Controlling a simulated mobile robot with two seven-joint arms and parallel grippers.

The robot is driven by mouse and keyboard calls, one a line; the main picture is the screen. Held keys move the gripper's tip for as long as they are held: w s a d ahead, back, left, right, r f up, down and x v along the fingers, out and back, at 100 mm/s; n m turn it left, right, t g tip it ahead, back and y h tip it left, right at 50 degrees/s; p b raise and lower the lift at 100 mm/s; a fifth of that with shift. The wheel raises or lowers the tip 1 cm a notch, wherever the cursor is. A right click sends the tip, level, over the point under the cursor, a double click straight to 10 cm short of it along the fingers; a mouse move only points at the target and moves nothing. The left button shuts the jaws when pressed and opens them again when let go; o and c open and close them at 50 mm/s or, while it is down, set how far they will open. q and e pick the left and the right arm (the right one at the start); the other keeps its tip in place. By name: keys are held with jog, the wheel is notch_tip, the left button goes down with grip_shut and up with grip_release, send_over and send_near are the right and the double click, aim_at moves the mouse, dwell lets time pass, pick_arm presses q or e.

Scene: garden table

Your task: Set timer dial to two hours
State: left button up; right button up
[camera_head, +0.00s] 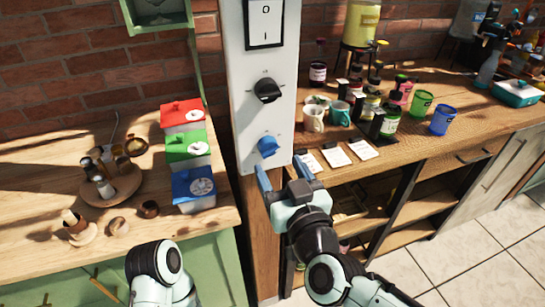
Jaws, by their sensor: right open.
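A white upright panel (234,95) carries two dials and a switch. The black dial (267,90) is in the middle, with small marks around it too fine to read. The blue dial (268,147) is below it, near the panel's lower edge. I cannot tell by a label which one is the timer dial. My right gripper (284,174) is open and empty, its blue fingers pointing up just below the blue dial, apart from it. My left arm shows at the lower left, but its gripper is out of view.
A black-and-white rocker switch (265,22) tops the panel. Red (182,117), green (190,147) and blue (193,188) boxes stand close to its left. Mugs (313,118), bottles and cards (335,157) are on the right counter. Open shelves lie below it.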

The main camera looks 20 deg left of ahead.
aim_at(272, 154)
jog(key=x, duration=0.5)
jog(key=c, duration=1)
